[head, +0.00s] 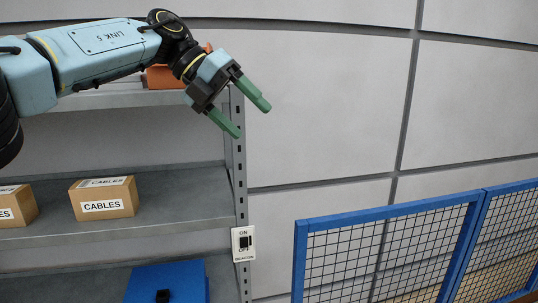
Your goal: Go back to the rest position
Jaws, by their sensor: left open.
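My left gripper (247,116) is in the head view at the upper middle, at the end of my light-blue left arm that comes in from the left. Its two green fingers are spread apart with nothing between them. It is in front of the upright post of a grey shelf unit (150,222), pointing down and to the right. My right gripper is not in the view.
Cardboard boxes marked CABLES (104,198) stand on the middle shelf. An orange item (162,77) is on the top shelf, partly behind my arm. A blue box (166,283) is below. A switch plate (243,244) is on the post. A blue mesh fence (395,217) stands at right.

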